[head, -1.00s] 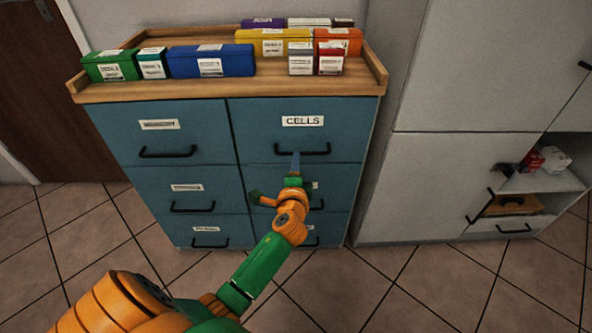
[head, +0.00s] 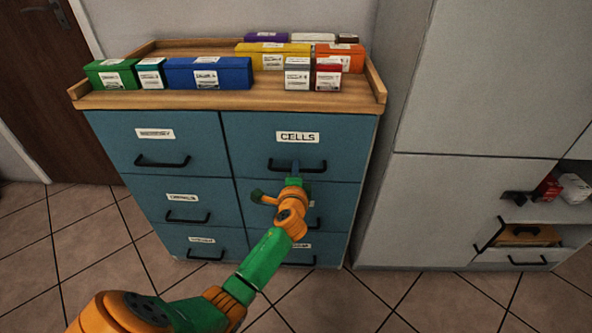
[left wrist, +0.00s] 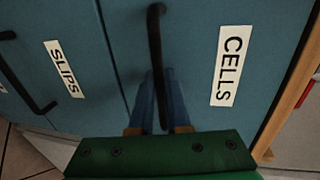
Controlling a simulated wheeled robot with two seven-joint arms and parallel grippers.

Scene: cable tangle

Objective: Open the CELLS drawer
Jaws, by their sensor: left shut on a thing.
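The CELLS drawer (head: 262,137) is the top right drawer of the blue cabinet, with a white CELLS label (head: 297,137) above a black bar handle (head: 312,165). Its front looks flush with the drawers beside it. My left gripper (head: 295,167) is at the handle, its fingers shut on the bar. In the left wrist view the two blue fingers (left wrist: 160,100) sit on either side of the black handle (left wrist: 155,45), and the CELLS label (left wrist: 229,65) is to the right. My right gripper is in neither view.
The wooden cabinet top (head: 220,100) carries several coloured boxes, among them a blue box (head: 208,73). A tall grey cabinet (head: 440,200) stands close on the right, with an open shelf. Tiled floor (head: 400,295) lies in front.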

